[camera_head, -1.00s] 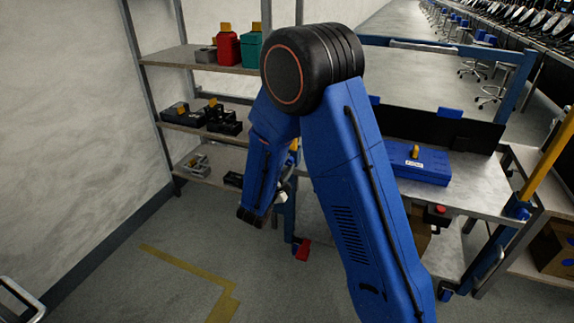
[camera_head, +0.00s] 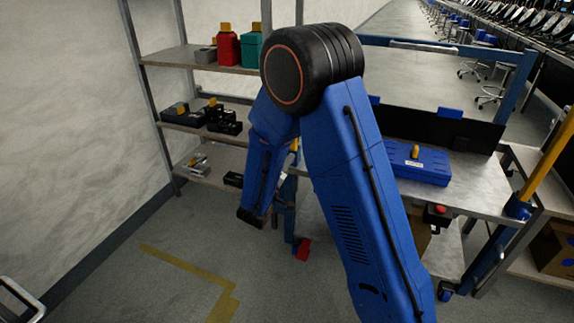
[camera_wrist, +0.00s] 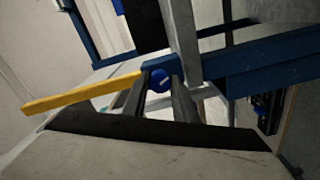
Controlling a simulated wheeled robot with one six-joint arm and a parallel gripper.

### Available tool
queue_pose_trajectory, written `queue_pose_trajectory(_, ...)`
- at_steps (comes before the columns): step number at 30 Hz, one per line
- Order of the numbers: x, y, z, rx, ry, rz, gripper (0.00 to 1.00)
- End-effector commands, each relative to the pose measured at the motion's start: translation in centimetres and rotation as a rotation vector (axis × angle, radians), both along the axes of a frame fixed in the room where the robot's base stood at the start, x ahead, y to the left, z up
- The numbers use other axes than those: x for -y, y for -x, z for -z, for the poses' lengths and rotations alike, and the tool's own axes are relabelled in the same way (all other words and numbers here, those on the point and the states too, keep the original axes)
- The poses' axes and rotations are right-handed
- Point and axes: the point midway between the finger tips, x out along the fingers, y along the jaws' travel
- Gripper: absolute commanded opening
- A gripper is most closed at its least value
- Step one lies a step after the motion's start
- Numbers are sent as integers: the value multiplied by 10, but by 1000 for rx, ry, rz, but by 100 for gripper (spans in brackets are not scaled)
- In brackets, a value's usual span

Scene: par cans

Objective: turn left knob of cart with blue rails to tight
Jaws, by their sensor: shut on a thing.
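In the wrist view a round blue knob (camera_wrist: 159,81) with a small pale mark sits between the two dark fingers of my gripper (camera_wrist: 160,86). The fingers are shut on it, one on each side. A blue rail (camera_wrist: 272,58) runs right from beside the knob, and a yellow bar (camera_wrist: 82,93) extends to the left. In the head view my blue arm hides the knob and my gripper. A cart with blue rails (camera_head: 519,78) and a metal top stands behind my arm. How far the knob is turned cannot be told.
A blue case (camera_head: 418,166) lies on the metal top, with a yellow post (camera_head: 549,155) at the right. A shelf unit (camera_head: 190,57) holds red and green containers and black boxes on the left.

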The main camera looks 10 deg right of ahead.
Motion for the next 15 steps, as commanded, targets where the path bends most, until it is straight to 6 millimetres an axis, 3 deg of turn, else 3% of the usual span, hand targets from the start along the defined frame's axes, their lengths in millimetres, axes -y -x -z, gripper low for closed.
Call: queue_pose_trajectory(15,1,1,2,113,-163,1,4)
